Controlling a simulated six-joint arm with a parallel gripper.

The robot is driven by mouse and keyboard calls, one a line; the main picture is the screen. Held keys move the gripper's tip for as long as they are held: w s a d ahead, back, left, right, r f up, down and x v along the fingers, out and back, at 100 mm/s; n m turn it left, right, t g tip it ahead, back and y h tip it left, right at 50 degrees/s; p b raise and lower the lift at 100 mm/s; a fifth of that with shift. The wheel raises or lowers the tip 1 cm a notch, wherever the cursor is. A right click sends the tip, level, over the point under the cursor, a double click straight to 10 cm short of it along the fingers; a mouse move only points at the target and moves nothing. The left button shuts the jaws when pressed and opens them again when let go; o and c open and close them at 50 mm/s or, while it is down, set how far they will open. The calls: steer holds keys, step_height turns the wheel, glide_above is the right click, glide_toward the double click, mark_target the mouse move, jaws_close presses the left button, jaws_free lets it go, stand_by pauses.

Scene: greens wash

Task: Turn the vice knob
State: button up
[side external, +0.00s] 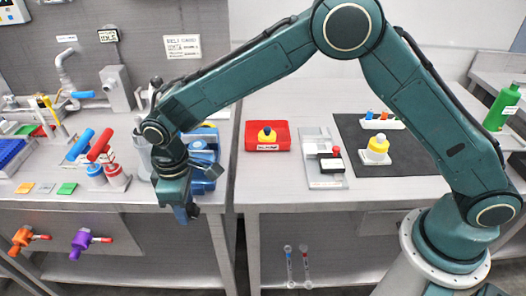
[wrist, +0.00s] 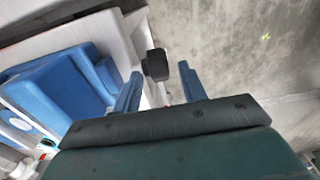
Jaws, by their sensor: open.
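The blue vice (side external: 207,167) stands on the left bench near its right end. My wrist partly covers it in the side view. The blue body, apparently the vice (wrist: 55,88), also fills the left of the wrist view. A dark knob (wrist: 155,65) shows between my two blue fingers in the wrist view, near the fingertips. I cannot tell whether they touch it. My gripper (wrist: 161,72) is open. In the side view my gripper (side external: 186,215) points down at the front edge of the left bench. The knob cannot be made out there.
Red- and blue-handled pumps (side external: 102,150) stand left of my wrist. Orange (side external: 22,239) and purple (side external: 84,241) valves project from the bench front. A red tray (side external: 250,145) and black mat (side external: 420,172) lie on the right bench. The floor space below my gripper looks free.

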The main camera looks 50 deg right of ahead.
step_height(320, 180, up, 13)
steer(key=s+d+r+m, duration=0.1)
steer(key=s+d+r, duration=0.1)
steer(key=d, duration=0.3)
steer(key=s+d+r+m+t, duration=0.1)
steer(key=s+d+r, duration=0.1)
steer(key=d+r, duration=0.3)
steer(key=s+d+r+m+t, duration=0.1)
steer(key=s+d+r, duration=0.2)
steer(key=d, duration=0.3)
steer(key=shift+r+m+y, duration=0.15)
steer(key=shift+m+y, duration=0.15)
steer(key=shift+y, duration=0.1)
steer(key=shift+a, duration=0.1)
stand_by(0.3)
steer(key=n+g, duration=0.2)
steer(key=n, duration=0.2)
glide_above(187, 206)
step_height(187, 206, down, 11)
steer(key=shift+h, duration=0.4)
steer(key=shift+f, duration=0.2)
